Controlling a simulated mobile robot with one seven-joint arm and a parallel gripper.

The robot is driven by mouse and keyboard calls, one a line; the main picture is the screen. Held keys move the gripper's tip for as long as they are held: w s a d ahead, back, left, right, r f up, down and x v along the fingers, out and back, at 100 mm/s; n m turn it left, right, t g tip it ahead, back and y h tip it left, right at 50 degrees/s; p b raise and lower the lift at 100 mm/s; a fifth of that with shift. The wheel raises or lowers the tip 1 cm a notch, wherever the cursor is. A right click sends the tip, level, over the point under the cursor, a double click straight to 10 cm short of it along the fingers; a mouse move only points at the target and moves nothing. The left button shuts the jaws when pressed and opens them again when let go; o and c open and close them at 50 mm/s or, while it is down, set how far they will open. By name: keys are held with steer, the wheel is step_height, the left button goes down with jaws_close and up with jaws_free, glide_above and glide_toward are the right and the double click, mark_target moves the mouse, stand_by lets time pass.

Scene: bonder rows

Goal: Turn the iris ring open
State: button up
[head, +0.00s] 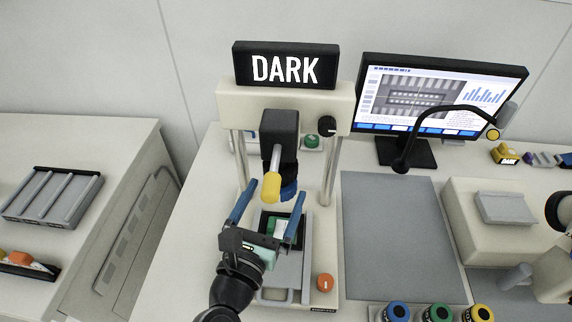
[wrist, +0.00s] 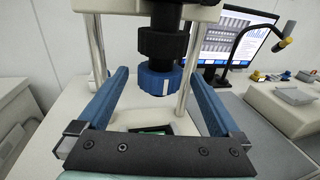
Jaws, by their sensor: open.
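The iris ring (head: 288,190) is the blue ring low on the black column of the scope; in the wrist view it is a blue knurled ring (wrist: 158,82) with a white mark on its front right. A black knurled ring (wrist: 160,42) sits just above it. My gripper (head: 279,192) is open, its two blue fingers spread wide below and in front of the scope. In the wrist view the fingers (wrist: 157,75) stand on either side of the blue ring with gaps, and nothing is between them in grip. A lit sign (head: 285,68) above reads DARK.
A yellow-ended part (head: 271,187) projects from the column front near my fingers. Two upright posts (head: 331,170) flank the scope. A green item lies in a dark holder (head: 267,220) below. A monitor (head: 440,97) and lamp arm stand at the right; the grey mat (head: 398,240) is clear.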

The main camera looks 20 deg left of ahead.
steer(key=w, duration=0.6)
steer(key=shift+w+a, duration=0.2)
steer(key=shift+w, duration=0.2)
steer(key=c, duration=1.3)
steer(key=shift+p, duration=0.4)
